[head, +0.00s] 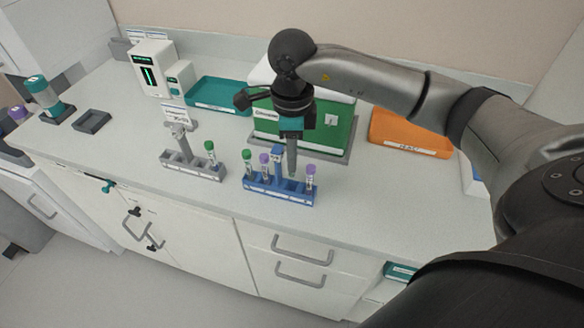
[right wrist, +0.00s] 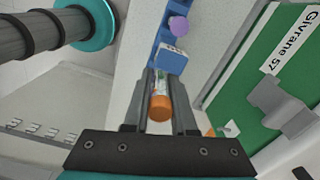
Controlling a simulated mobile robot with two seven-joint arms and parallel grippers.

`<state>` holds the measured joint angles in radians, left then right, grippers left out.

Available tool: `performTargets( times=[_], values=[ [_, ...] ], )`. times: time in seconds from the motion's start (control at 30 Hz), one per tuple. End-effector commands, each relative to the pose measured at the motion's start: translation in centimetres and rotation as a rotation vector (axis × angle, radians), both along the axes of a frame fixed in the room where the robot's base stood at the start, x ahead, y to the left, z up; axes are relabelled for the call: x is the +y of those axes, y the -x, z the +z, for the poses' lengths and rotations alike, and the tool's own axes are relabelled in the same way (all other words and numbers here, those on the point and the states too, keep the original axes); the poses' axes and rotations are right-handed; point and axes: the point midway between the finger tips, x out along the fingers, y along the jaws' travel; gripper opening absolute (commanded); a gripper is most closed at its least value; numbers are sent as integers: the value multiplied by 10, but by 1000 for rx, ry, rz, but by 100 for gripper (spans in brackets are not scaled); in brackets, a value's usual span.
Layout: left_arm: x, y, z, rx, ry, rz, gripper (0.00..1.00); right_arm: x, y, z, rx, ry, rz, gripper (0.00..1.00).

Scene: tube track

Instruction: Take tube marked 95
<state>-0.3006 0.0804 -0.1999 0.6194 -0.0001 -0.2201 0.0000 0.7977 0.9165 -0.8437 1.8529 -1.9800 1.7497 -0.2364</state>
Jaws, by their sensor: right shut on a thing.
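The blue tube rack (head: 280,196) stands on the counter near its front edge. It holds a green-capped tube (head: 247,160) and a purple-capped tube (head: 264,165) on the left and another purple-capped tube (head: 310,176) on the right. My right gripper (head: 291,172) points down into this rack between the blue post and the right purple cap. In the right wrist view its fingers are shut on an orange-capped tube (right wrist: 160,108), which the head view hides behind the fingers. I cannot read the number on its label. My left gripper is not in view.
A grey rack (head: 192,166) with a green-capped tube (head: 210,152) stands to the left. Behind are a green box (head: 335,137), a teal tray (head: 218,95) and an orange tray (head: 408,138).

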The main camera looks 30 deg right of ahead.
Motion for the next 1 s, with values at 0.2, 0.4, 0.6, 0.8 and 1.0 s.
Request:
performTargets(
  times=[0.2, 0.4, 0.6, 0.8, 1.0],
  values=[
    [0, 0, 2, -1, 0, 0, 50, 0, -1, 51, -6, 0, 1, 0],
    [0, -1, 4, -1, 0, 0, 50, 0, -1, 93, -6, -1, 0, 0],
    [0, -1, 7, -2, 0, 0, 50, 0, -1, 120, -2, -1, 0, 0],
    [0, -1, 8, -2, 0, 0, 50, 0, 0, 130, 0, -1, -1, 0],
    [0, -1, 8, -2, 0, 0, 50, 0, 0, 131, 1, -1, 0, 0]
  ],
)
